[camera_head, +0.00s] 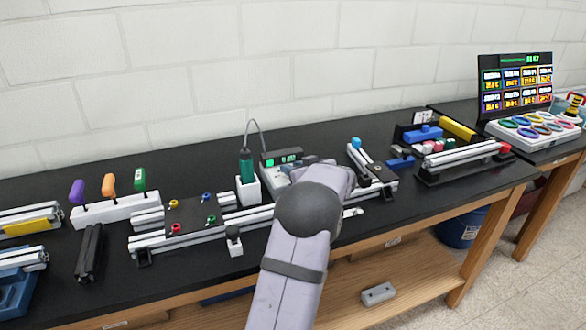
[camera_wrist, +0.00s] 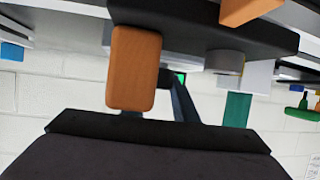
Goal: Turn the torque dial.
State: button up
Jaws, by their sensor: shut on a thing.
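The white torque controller (camera_head: 275,181) with a lit green display (camera_head: 289,156) stands mid-bench. My gripper (camera_head: 308,163) is right at it, and my arm covers much of it in the head view. My gripper is shut at the controller's dial, but the dial itself is hidden and its angle cannot be read. In the wrist view, which is upside down, a small part of the green display (camera_wrist: 181,77) shows close by.
A green-handled driver (camera_head: 246,166) with a cable stands left of the controller. Aluminium rails (camera_head: 200,236) and a dark plate with coloured knobs lie further left. A blue-topped fixture (camera_head: 355,143) stands close on the right. The bench front edge is near.

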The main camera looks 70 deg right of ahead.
jog(key=shift+r+p, duration=0.15)
jog(key=shift+p, duration=0.2)
jog(key=shift+r+n+t+y+p, duration=0.3)
jog(key=shift+n+y+p, duration=0.1)
jog(key=shift+p, duration=0.85)
jog(key=n+t+y+p, duration=0.1)
jog(key=p, duration=0.3)
jog(key=shift+d+n+p, duration=0.1)
jog(key=shift+n+p, duration=0.2)
jog(key=shift+p, duration=0.05)
jog(key=shift+f+n+t+y+p, duration=0.15)
jog(key=shift+n+t+y+p, duration=0.25)
jog(key=shift+n+y+p, duration=0.6)
jog(key=shift+f+y+p, duration=0.1)
jog(key=shift+y+p, duration=0.2)
jog(key=shift+y, duration=0.3)
jog(key=o, duration=1.1)
jog(key=shift+f, duration=0.1)
